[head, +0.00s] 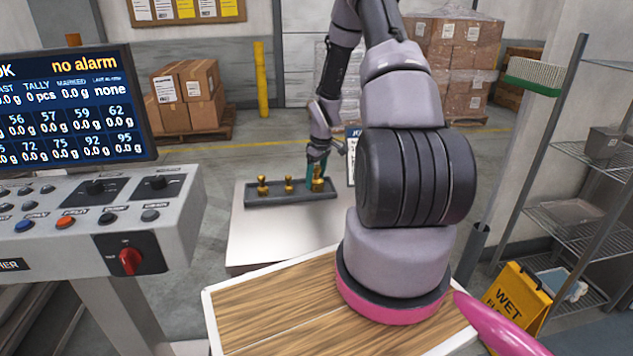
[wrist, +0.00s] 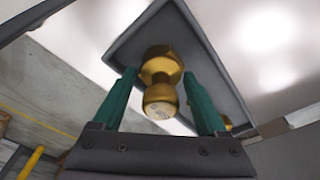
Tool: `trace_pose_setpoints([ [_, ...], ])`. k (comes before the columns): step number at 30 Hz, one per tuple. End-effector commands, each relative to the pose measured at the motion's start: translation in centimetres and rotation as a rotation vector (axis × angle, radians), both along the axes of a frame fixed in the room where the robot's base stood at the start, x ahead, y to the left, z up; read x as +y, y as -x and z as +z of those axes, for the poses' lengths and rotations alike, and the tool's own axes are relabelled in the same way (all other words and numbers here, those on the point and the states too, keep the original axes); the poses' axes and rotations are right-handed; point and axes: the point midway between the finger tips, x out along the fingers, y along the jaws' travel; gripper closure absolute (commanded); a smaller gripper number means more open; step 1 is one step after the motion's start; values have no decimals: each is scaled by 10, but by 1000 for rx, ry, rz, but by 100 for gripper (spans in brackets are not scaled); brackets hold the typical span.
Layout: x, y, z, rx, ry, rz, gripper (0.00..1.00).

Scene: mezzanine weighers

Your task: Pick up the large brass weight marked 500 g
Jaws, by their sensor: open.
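Three brass weights stand in a dark tray (head: 285,201) on a pale table. The largest weight (head: 318,184) is at the tray's right end. The middle weight (head: 289,185) and the left weight (head: 262,186) are smaller. My gripper (head: 316,168) is open at the largest weight. In the wrist view, my green fingers (wrist: 160,75) stand on either side of a knobbed brass weight (wrist: 160,92), with visible gaps to them. Its marking is too small to read. Part of another brass weight (wrist: 228,124) shows past the right finger.
A card stand (head: 351,157) is just right of the tray. The pale table (head: 265,232) is clear in front of the tray. A control console (head: 95,225) stands at left. A wire shelf (head: 570,215) and yellow wet-floor sign (head: 517,304) are at right.

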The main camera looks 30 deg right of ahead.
Motion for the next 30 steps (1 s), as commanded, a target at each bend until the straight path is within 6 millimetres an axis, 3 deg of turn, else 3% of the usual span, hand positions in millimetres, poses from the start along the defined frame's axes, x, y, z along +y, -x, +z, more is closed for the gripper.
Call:
trace_pose_setpoints([
  [2,0,0,0,0,0,0,28],
  [6,0,0,0,0,0,0,82],
  [8,0,0,0,0,0,0,100],
  [20,0,-1,8,-3,1,0,100],
  [30,0,-1,70,-5,2,0,100],
])
